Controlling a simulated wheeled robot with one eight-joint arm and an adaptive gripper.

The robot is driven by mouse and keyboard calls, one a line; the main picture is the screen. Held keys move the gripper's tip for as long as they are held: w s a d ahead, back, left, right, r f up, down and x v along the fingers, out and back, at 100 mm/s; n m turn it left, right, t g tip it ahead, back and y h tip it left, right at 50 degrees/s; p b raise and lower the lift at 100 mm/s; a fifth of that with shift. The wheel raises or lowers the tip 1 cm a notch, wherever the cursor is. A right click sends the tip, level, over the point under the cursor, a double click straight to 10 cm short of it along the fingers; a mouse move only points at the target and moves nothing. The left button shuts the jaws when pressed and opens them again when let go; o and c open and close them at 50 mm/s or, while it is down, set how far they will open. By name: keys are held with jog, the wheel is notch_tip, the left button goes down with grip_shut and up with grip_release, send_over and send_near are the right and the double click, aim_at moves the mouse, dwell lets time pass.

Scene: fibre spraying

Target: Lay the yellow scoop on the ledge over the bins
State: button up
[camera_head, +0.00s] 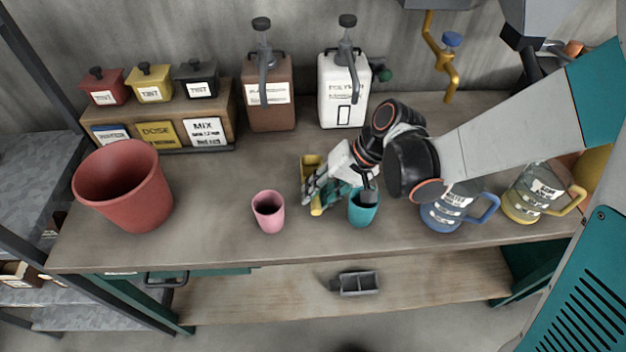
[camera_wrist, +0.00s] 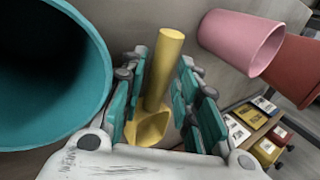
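The yellow scoop (camera_head: 311,163) lies on the workbench between the pink cup and the teal cup. In the wrist view, the scoop (camera_wrist: 168,62) shows its round handle pointing away and its bowl close to my palm. My gripper (camera_head: 317,190) is low over the scoop in the head view and covers part of it. In the wrist view, my gripper (camera_wrist: 162,85) has its fingers apart on either side of the scoop, with gaps showing. The wooden ledge (camera_head: 226,104) stands at the back left, above labelled bins (camera_head: 158,133) in blue, yellow and white.
Three small lidded pots (camera_head: 150,83) stand on the ledge. The pink cup (camera_head: 269,212) is left of my gripper and the teal cup (camera_head: 362,210) close on its right. A big red bucket (camera_head: 125,187) stands in front of the bins. Pump bottles (camera_head: 271,95) stand behind.

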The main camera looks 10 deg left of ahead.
grip_shut()
jog(key=shift+r, duration=0.15)
notch_tip(320, 180, up, 20)
jog(key=p, duration=1.4)
jog(key=shift+p, duration=0.3)
